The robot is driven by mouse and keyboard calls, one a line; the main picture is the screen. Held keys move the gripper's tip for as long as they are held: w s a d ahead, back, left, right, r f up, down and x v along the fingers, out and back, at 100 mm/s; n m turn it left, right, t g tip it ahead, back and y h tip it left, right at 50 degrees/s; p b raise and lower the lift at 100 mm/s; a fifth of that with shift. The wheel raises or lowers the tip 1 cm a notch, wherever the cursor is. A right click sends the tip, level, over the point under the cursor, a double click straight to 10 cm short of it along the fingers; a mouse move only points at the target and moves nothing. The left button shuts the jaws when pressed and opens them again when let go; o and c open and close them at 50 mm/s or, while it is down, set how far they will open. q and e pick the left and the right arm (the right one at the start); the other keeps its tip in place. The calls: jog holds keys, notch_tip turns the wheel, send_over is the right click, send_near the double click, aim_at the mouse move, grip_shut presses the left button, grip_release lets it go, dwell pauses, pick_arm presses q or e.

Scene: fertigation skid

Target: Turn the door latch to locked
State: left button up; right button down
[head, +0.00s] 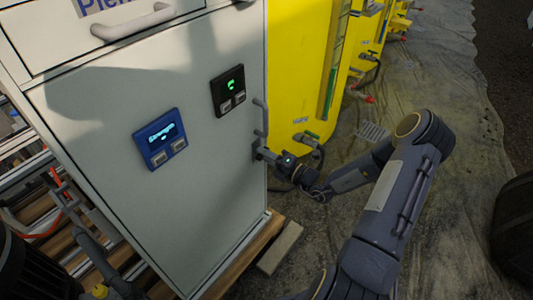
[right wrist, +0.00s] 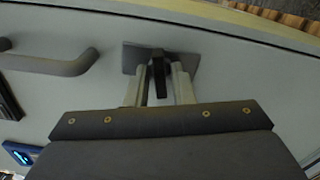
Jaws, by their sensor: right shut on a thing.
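The door latch (right wrist: 158,73) is a dark lever on a grey square plate, seen in the right wrist view. It points away from the plate, roughly toward the camera's lower edge. My right gripper (right wrist: 160,88) is shut on the lever, with one pale finger on each side of it. In the head view my right gripper (head: 264,154) is at the right edge of the grey cabinet door (head: 120,205), below the door handle. There the gripper hides most of the latch. My left gripper does not show.
A grey bar handle (head: 261,116) stands out just above the latch; it also shows in the wrist view (right wrist: 50,64). A blue display panel (head: 160,138) and a black one (head: 228,91) are on the door. Yellow tanks (head: 295,65) stand close on the right.

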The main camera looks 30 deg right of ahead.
jog(key=shift+n+p, duration=0.5)
jog(key=shift+n, duration=7)
jog(key=c, duration=1.5)
grip_release()
jog(key=p+v, duration=0.1)
jog(key=v, duration=0.7)
